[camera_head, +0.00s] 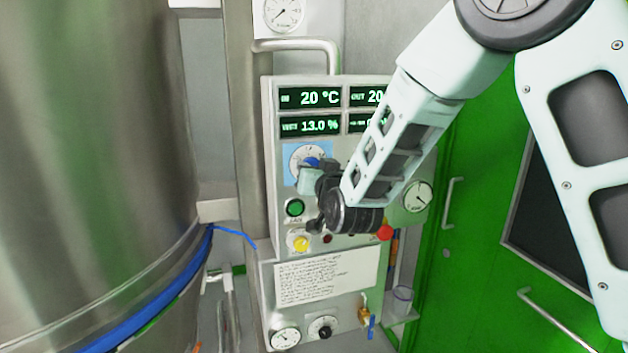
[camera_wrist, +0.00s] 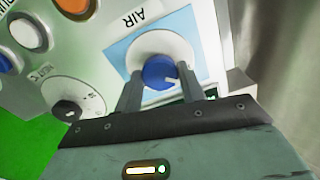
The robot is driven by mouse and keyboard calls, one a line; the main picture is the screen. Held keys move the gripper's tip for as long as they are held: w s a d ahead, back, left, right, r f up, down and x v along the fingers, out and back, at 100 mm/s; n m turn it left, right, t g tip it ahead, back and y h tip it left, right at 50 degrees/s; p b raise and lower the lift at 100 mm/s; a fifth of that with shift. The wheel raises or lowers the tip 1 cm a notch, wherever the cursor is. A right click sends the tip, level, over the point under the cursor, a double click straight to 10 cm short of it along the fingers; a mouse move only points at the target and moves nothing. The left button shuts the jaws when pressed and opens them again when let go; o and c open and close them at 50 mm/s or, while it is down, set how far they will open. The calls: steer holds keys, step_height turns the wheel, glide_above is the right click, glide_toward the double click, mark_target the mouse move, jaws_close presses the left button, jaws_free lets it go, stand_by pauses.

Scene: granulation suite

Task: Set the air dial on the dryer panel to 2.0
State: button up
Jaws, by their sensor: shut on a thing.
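The dryer panel (camera_head: 273,225) stands upright in the middle of the head view, with lit displays at its top. The air dial is a blue knob (camera_wrist: 160,73) on a white round scale, inside a light blue square marked AIR in the wrist view. The knob's blue also shows in the head view (camera_head: 312,162), partly covered by my gripper. My gripper (camera_wrist: 158,88) is shut on the blue knob, one finger on each side. A white pointer mark is on the knob's face. The scale numbers are too small or hidden to read.
A green button (camera_head: 295,208), a yellow knob (camera_head: 301,243) and a red button (camera_head: 384,232) sit near my gripper. A large steel vessel (camera_head: 95,150) fills the left. A valve with a blue handle (camera_head: 371,328) is low on the panel. Green doors (camera_head: 480,230) stand at right.

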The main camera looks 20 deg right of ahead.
steer(key=m+b, duration=0.9)
steer(key=b, duration=0.6)
steer(key=shift+f+m+b, duration=0.15)
steer(key=shift+m+b, duration=0.15)
steer(key=shift+m, duration=0.1)
steer(key=o, duration=1)
steer(key=shift+c, duration=0.2)
